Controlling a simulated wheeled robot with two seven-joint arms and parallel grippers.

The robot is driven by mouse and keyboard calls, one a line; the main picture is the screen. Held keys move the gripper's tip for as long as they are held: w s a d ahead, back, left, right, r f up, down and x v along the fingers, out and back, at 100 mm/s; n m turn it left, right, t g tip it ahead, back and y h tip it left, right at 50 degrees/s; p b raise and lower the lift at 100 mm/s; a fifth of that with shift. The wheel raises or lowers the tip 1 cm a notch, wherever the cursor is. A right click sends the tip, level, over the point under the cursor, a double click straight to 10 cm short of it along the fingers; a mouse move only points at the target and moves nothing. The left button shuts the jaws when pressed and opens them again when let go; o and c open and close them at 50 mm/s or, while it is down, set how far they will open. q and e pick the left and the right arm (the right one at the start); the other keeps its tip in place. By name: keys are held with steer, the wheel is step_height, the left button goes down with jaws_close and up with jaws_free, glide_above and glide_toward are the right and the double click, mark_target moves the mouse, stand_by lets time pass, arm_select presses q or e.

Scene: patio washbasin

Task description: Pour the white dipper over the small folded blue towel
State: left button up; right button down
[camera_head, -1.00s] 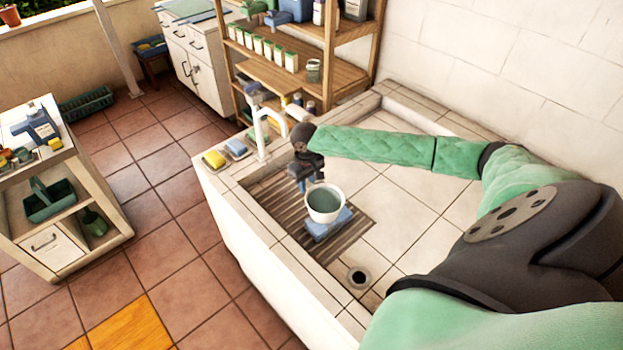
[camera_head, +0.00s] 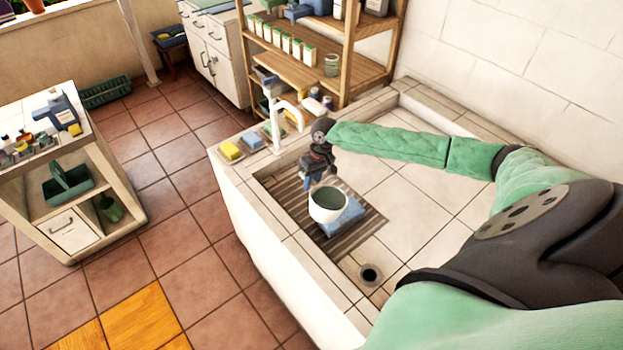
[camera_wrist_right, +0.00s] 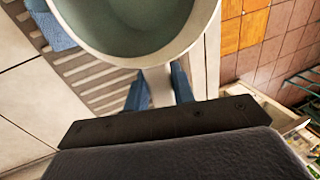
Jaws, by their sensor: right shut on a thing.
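The white dipper (camera_head: 328,207) is held by my right gripper (camera_head: 312,179) over the slatted rack in the basin. It is close to upright, perhaps slightly tilted, with grey-green water or interior showing inside. In the right wrist view the dipper (camera_wrist_right: 190,52) fills the top, its handle between the blue fingertips (camera_wrist_right: 160,88). The small folded blue towel (camera_head: 347,216) lies on the rack, partly hidden behind and below the dipper. A corner of the towel (camera_wrist_right: 50,30) shows at the upper left in the wrist view. My left gripper is not in view.
The slatted rack (camera_head: 355,240) lies in the tiled basin, near a drain (camera_head: 370,274). Wooden shelves (camera_head: 300,75) stand behind. The basin's right side is clear.

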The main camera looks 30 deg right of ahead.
steer(key=shift+w+d+f+y, duration=0.15)
steer(key=shift+w+d+y, duration=0.05)
steer(key=shift+y, duration=0.6)
steer(key=shift+f+b, duration=0.1)
steer(key=shift+b, duration=0.5)
steer(key=shift+s+d+y+b, duration=0.1)
steer(key=shift+y+b, duration=0.6)
steer(key=shift+b, duration=0.05)
steer(key=shift+d+r+y+b, duration=0.1)
steer(key=shift+r+y+b, duration=0.15)
steer(key=shift+y+b, duration=0.15)
steer(key=shift+d+r+y+b, duration=0.1)
steer(key=shift+y+b, duration=0.5)
steer(key=shift+b, duration=0.15)
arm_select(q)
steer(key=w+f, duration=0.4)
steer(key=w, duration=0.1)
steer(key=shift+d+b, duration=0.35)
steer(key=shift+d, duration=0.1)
arm_select(e)
steer(key=shift+d+y, duration=0.1)
steer(key=shift+y, duration=0.2)
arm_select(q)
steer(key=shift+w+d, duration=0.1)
